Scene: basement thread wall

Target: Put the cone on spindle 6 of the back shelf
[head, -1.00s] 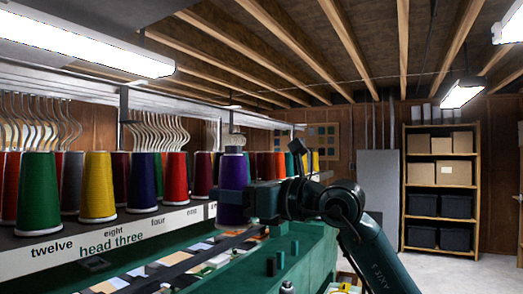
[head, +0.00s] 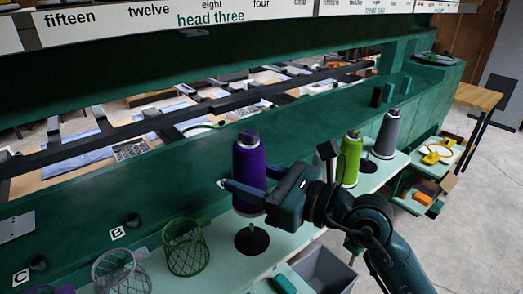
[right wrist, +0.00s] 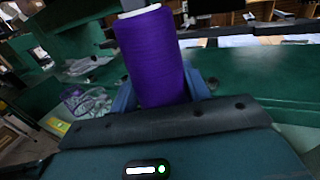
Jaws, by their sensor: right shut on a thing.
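The purple cone of thread (head: 249,165) is upright in my right gripper (head: 247,193), whose fingers are shut around its lower part. A round black stand (head: 252,240) on the pale ledge is right below the cone in the head view. I cannot tell how large the gap between them is. In the right wrist view the purple cone (right wrist: 150,60) stands between the blue fingers, with a pale tip on top. The shelf's label strip (head: 160,14) crosses the top edge. Its spindles and cones are out of view, and I cannot make out spindle 6. My left gripper is not in view.
A green cone (head: 349,160) and a grey cone (head: 387,135) stand on the ledge to the right. Wire baskets (head: 186,248) sit at the lower left, near letter tags. A grey bin (head: 325,270) is below the arm. A long green beam (head: 130,220) runs behind the cone.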

